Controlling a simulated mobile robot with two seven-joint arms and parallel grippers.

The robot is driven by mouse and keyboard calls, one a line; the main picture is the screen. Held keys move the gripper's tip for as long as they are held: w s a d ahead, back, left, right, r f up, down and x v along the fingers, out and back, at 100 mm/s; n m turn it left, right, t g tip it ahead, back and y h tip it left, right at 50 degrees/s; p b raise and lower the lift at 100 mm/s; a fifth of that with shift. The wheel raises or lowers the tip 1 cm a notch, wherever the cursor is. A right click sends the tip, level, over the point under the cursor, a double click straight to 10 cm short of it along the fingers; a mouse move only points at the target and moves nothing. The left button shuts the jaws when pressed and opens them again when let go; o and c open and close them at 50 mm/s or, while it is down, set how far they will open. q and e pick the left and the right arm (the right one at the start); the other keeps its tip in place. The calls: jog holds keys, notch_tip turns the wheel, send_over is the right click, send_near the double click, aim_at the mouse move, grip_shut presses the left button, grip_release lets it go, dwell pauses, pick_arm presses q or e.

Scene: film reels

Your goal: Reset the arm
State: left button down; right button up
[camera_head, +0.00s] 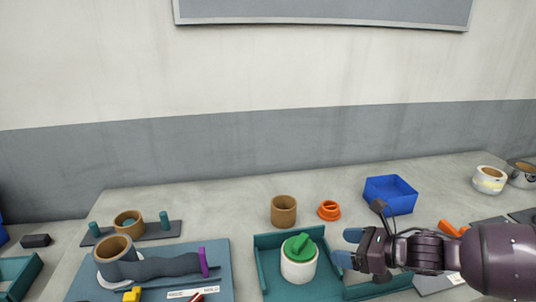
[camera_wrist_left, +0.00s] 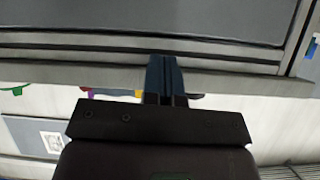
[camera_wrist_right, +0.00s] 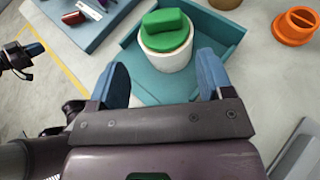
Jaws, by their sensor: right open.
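My right gripper (camera_head: 347,247) reaches in from the right in the head view, just right of a white canister (camera_head: 299,272) with a green knobbed lid (camera_head: 299,246). In the right wrist view the right gripper (camera_wrist_right: 163,78) has its blue fingers wide apart with nothing between them. The canister (camera_wrist_right: 166,58) stands upright in a teal tray (camera_wrist_right: 218,30) beyond those fingertips.
A brown ring (camera_head: 284,211), an orange ring (camera_head: 329,210) and a blue bin (camera_head: 390,194) stand behind the tray. A blue-grey board (camera_head: 215,262) with a brown cup and a purple-ended strip lies left.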

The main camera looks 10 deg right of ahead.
jog(key=s+a+f+m+t+h, duration=0.1)
jog(key=s+a+f+m+h, duration=0.25)
jog(key=m, duration=0.65)
jog(key=s+a+f+m+h, duration=0.1)
jog(key=s+a+f+m, duration=0.2)
jog(key=s+a+m, duration=0.5)
jog(key=s+d+f+m+g+h, duration=0.25)
jog(key=s+d+m, duration=0.5)
jog(key=m, duration=0.55)
jog(key=s+d+f+m+g+h, duration=0.2)
jog(key=s+d+m+g+h, duration=0.35)
jog(key=m, duration=0.85)
pick_arm(q)
jog(key=shift+s+a+f, duration=0.1)
jog(key=shift+s+f, duration=0.55)
jog(key=shift+f, duration=0.15)
pick_arm(e)
jog(key=w+f+t+y, duration=0.2)
jog(key=w+f+t, duration=0.2)
jog(key=f+t, duration=0.5)
jog(key=shift+w+d+f+n+t, duration=0.3)
jog(key=shift+w+d+f+n, duration=0.1)
jog(key=shift+f, duration=0.25)
